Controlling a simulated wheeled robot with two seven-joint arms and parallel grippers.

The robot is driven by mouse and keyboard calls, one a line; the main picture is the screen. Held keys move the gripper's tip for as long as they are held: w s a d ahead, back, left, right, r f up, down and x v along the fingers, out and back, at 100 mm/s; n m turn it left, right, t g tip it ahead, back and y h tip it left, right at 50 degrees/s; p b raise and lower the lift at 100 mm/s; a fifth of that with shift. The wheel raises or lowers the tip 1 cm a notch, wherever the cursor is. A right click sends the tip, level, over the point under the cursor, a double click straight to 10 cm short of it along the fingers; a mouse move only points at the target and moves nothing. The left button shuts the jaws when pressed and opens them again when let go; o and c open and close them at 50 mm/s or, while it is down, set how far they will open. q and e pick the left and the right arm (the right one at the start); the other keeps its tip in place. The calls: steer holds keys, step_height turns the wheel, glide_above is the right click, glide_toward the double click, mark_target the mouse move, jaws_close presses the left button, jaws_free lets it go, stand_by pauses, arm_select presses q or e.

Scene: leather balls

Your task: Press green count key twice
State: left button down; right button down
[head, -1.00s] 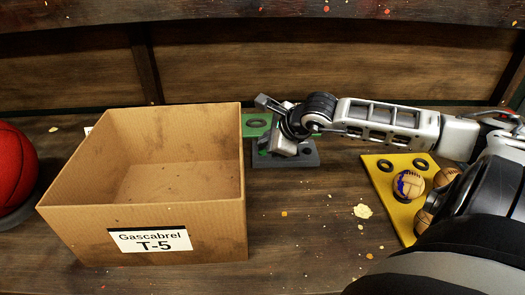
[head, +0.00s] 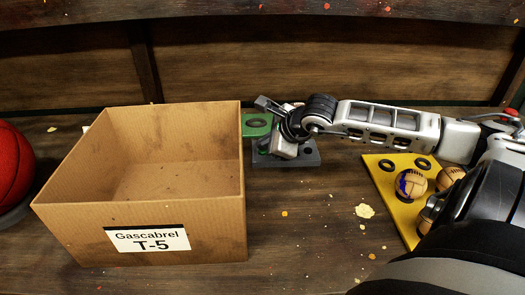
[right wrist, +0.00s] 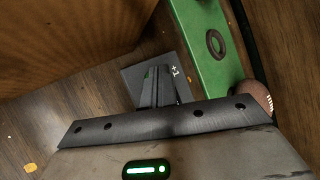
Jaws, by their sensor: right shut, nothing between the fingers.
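The count keypad (head: 312,158) is a dark grey block on the table, right of the cardboard box. It also shows in the right wrist view (right wrist: 132,82), with a white "+1" mark. A small bit of the green key (right wrist: 148,72) shows beside my fingers; the rest is hidden behind them. My right gripper (right wrist: 160,78) is shut and empty, its fingers pointing down over the keypad at the key. I cannot tell whether the tips touch the key. In the head view, my right gripper (head: 276,148) covers much of the keypad. My left gripper is not in view.
An open cardboard box (head: 190,215) labelled T-5 stands just left of the keypad. A green tray (right wrist: 205,15) with a dark ring lies behind it. A yellow tray (head: 386,180) with balls is at right, a red ball (head: 12,165) at far left.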

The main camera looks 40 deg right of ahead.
steer(key=shift+f+b, duration=0.4)
steer(key=shift+b, duration=0.1)
steer(key=shift+r, duration=0.1)
stand_by(0.6)
steer(key=shift+r+p, duration=0.45)
steer(key=shift+r, duration=0.3)
steer(key=shift+r+p, duration=0.45)
steer(key=shift+r, duration=0.2)
steer(key=shift+r+p, duration=1.05)
steer(key=shift+r, duration=0.85)
steer(key=shift+f, duration=0.1)
stand_by(0.4)
